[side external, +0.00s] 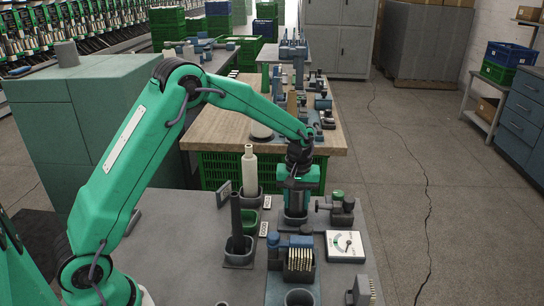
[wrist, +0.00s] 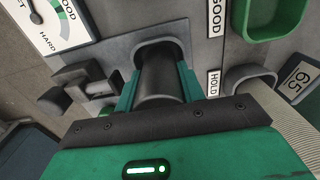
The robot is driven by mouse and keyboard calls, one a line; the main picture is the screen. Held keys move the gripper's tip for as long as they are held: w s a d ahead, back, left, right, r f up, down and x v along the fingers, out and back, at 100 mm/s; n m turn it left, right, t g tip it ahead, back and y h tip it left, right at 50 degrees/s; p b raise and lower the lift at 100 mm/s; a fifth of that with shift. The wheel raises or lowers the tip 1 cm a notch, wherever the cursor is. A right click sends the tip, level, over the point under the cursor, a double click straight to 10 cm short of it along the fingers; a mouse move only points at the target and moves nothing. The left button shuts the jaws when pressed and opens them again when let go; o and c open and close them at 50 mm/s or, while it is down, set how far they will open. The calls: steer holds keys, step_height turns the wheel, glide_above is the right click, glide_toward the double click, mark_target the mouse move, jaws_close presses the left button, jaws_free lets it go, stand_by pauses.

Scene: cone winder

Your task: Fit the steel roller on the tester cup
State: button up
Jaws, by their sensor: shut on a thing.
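My gripper (side external: 296,196) points down at the tester cup (side external: 294,219), on the grey bench. In the wrist view its two green fingers are shut on the steel roller (wrist: 161,76), a dark grey cylinder. The roller's far end lies within the mouth of the grey cup (wrist: 143,46). The fingers are close to the cup's rim. The roller's lower end is hidden, so I cannot tell how deep it sits. In the side view my gripper mostly hides the roller.
A dial gauge (side external: 345,247) and a small dark device (side external: 340,207) stand right of the cup. To the left are a dark tube (side external: 236,213) in a holder, a cream cone (side external: 249,166) and a green tray (side external: 249,221). A pin block (side external: 299,260) stands in front.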

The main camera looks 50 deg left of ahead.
steer(key=shift+f, duration=0.25)
stand_by(0.4)
steer(key=o, duration=1.7)
steer(key=shift+o, duration=0.2)
steer(key=shift+w+r, duration=0.1)
steer(key=shift+r, duration=0.05)
steer(key=shift+w+d+r, duration=0.1)
steer(key=shift+r, duration=1.45)
steer(key=shift+s+r, duration=0.2)
steer(key=shift+r, duration=2.1)
steer(key=shift+r, duration=0.15)
